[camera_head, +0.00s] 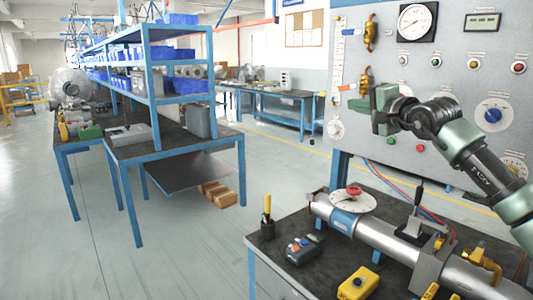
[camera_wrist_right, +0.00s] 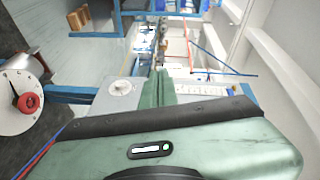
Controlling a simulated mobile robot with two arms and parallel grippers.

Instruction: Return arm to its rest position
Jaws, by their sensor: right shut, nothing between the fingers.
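My right arm (camera_head: 480,165) comes in from the right edge in the head view and is raised over the bench. Its gripper (camera_head: 367,104) is in front of the left part of the grey control panel (camera_head: 450,80). The gripper is shut and empty; its green fingers (camera_wrist_right: 158,88) lie together in the wrist view. I cannot tell the exact gap to the panel. My left gripper is not in view.
Below the arm, the dark bench (camera_head: 330,260) bears a metal pipe (camera_head: 390,243), a round dial with a red knob (camera_head: 353,198), a yellow box (camera_head: 358,284) and a grey box (camera_head: 302,248). Blue shelving (camera_head: 150,60) stands at left. The floor between is clear.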

